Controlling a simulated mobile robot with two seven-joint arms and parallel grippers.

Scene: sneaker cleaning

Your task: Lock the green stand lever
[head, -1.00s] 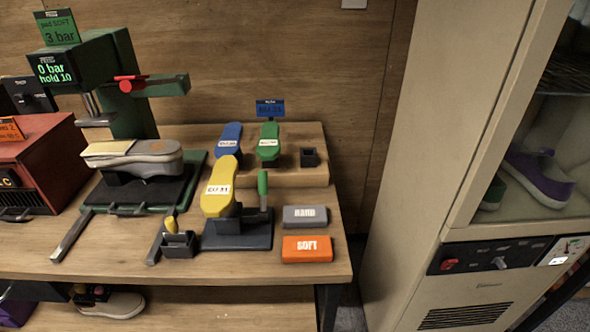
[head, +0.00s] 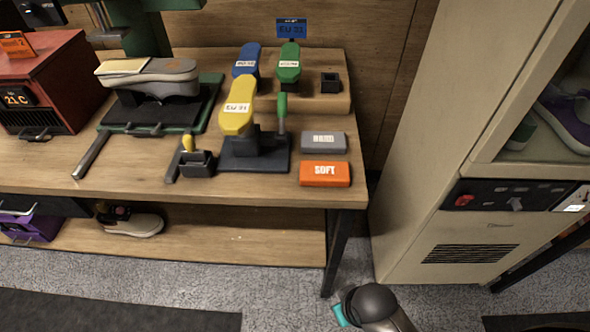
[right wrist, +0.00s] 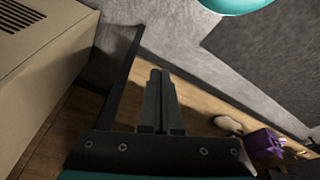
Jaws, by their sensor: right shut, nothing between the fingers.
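The green stand lever (head: 282,112) stands roughly upright on the right side of the dark stand (head: 264,158). The stand holds a yellow shoe last (head: 238,106) with a white size label. Whether the lever is locked cannot be told. My right gripper (right wrist: 159,76) is shut and empty in the right wrist view, well apart from the lever. In the head view only a rounded part of my right arm shows at the bottom, below the table's right end. My left gripper is not in view.
A grey block (head: 323,142) and an orange SOFT block (head: 325,174) lie right of the stand. A small dark holder (head: 197,163) with a yellow-handled tool is on its left. Blue (head: 247,60) and green (head: 289,62) lasts stand behind. A beige cabinet (head: 450,150) rises at the right.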

